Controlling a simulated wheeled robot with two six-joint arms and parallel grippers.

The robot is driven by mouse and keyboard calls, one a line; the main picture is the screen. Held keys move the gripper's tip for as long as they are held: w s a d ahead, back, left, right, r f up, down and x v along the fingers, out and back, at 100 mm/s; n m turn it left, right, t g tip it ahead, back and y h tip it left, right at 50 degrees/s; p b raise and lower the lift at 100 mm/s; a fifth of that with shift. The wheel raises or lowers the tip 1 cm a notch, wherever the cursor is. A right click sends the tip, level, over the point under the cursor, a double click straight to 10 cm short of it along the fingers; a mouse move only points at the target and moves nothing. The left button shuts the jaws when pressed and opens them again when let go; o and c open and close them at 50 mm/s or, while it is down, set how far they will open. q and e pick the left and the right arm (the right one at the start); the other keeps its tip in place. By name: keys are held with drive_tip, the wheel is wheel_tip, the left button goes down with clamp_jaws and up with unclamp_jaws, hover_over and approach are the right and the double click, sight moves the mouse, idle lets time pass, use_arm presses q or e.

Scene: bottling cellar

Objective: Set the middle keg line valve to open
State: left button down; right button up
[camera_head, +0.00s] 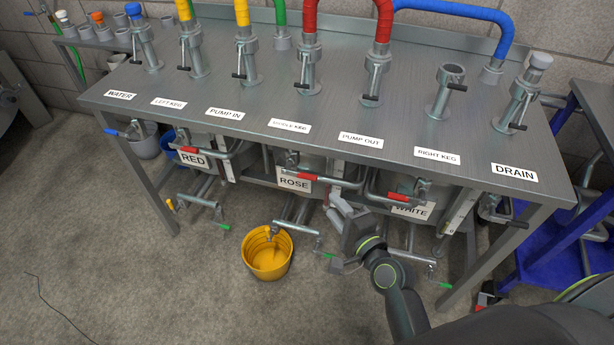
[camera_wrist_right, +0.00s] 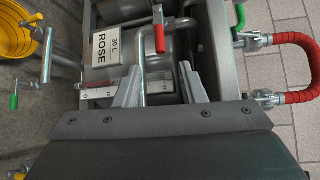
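The middle keg, labelled ROSE (camera_head: 294,182), hangs under the front of the steel bench, between the RED and WHITE kegs. A valve with a red lever (camera_head: 310,177) sits just right of its label; the lever lies roughly sideways. In the right wrist view the red lever (camera_wrist_right: 160,39) shows beyond the fingertips, beside the ROSE plate (camera_wrist_right: 112,47). My right gripper (camera_head: 338,204) is below and right of the lever, in front of the keg. In the wrist view its two fingers (camera_wrist_right: 159,72) are apart, with nothing held between them. My left gripper is not in view.
The steel bench (camera_head: 240,141) carries labelled pipe stubs and coloured hoses. A yellow bucket (camera_head: 267,256) stands on the floor under the middle keg's outlet. Green-handled taps (camera_head: 329,255) stick out low. A blue rack (camera_head: 590,210) stands at the right. The floor at front left is mostly clear.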

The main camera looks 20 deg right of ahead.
sight(308, 175)
drive_tip(key=x, duration=1.3)
drive_tip(key=shift+w+a, duration=0.1)
drive_tip(key=shift+w, duration=0.15)
clamp_jaws()
